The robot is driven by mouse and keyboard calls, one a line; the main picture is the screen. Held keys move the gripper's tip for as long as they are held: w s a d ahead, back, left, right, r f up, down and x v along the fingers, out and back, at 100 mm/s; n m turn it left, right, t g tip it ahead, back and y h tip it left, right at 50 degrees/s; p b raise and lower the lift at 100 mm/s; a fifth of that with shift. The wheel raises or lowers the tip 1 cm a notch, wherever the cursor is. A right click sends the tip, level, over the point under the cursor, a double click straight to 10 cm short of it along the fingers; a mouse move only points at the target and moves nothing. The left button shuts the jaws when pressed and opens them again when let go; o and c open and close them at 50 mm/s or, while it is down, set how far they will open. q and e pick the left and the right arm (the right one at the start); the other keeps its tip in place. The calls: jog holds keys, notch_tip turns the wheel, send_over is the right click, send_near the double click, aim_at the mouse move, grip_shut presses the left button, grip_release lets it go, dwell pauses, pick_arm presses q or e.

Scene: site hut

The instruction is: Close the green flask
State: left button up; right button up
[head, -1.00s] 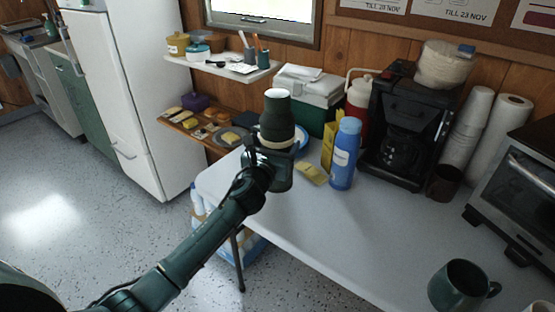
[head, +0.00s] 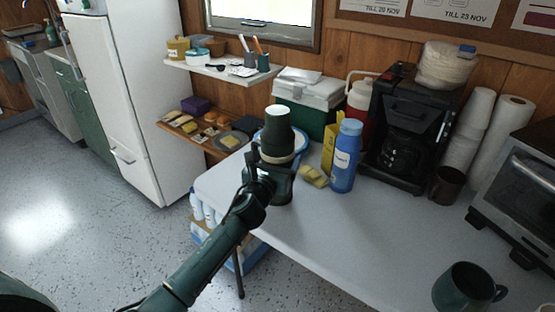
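The green flask (head: 277,136) is dark green with a cream band low down and a pale top. It stands upright at the left end of the white table (head: 345,235). My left gripper (head: 273,168) is around its lower part and appears shut on it. The gripper hides part of the flask's base, so I cannot tell whether it touches the table. I cannot tell whether the pale top is an open mouth or a lid. No separate lid for it is recognisable. My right gripper is not in view.
A blue flask (head: 345,160), yellow sponge (head: 314,177) and yellow box (head: 328,146) are close on the right. A blue-rimmed plate (head: 300,140) is behind. The coffee maker (head: 408,130) stands further right. A green mug (head: 463,287) is at front right. The middle of the table is clear.

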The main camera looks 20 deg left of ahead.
pick_arm(q)
jog(key=shift+o, duration=1.2)
jog(key=shift+r, duration=0.15)
jog(key=s+p, duration=0.1)
jog(key=s, duration=1.1)
jog(key=shift+a, duration=0.25)
